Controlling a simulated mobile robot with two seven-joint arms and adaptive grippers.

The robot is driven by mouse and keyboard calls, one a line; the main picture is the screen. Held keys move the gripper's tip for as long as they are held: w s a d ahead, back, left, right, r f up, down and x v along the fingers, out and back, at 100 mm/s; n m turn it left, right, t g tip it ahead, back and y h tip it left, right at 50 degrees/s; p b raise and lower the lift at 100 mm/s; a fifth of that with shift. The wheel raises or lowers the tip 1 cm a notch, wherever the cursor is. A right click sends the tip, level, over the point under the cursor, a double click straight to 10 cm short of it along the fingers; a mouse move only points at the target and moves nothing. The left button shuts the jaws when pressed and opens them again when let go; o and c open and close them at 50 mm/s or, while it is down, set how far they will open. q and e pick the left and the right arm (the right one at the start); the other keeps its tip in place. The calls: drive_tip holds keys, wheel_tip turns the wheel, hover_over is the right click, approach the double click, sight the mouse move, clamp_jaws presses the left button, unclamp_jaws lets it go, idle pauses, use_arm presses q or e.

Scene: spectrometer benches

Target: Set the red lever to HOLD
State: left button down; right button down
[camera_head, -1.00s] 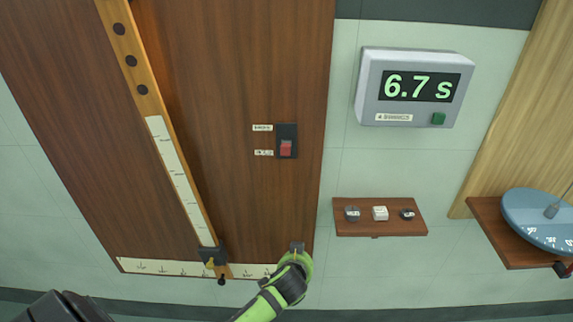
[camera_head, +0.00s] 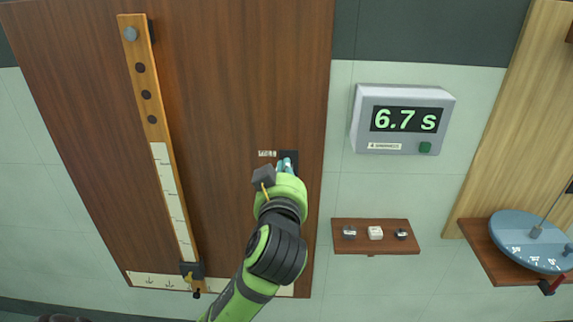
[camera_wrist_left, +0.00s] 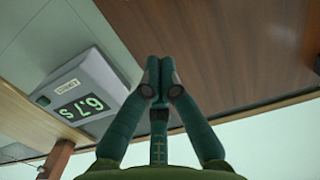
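The dark switch plate (camera_head: 289,156) is on the brown wooden panel, and only its top shows above my left gripper. The red lever is hidden behind the gripper in the head view, and I cannot make it out in the left wrist view. A small white label (camera_head: 267,153) sits left of the plate; its text is too small to read surely. My left gripper (camera_head: 286,164) is at the plate, its fingers pointing at the panel. In the left wrist view its two fingertips (camera_wrist_left: 160,68) are together, with nothing seen between them. My right gripper is not in view.
A grey timer box (camera_head: 403,118) reading 6.7 s hangs to the right. Below it is a small shelf (camera_head: 340,247) with three small blocks. A wooden scale strip (camera_head: 160,135) runs down the panel at left. A blue disc (camera_head: 525,240) is at far right.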

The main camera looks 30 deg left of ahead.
use_arm(q)
drive_tip(key=p+x, duration=0.3)
drive_tip(key=x, duration=0.7)
drive_tip(key=shift+r, duration=0.1)
drive_tip(key=f, duration=0.1)
drive_tip(key=f+p, duration=0.1)
drive_tip(key=shift+s+d+f, duration=0.25)
drive_tip(key=shift+f, duration=0.05)
drive_tip(key=shift+s+d+f, duration=0.25)
drive_tip(key=shift+s+f, duration=0.2)
drive_tip(key=shift+f, duration=0.3)
drive_tip(key=shift+w, duration=0.1)
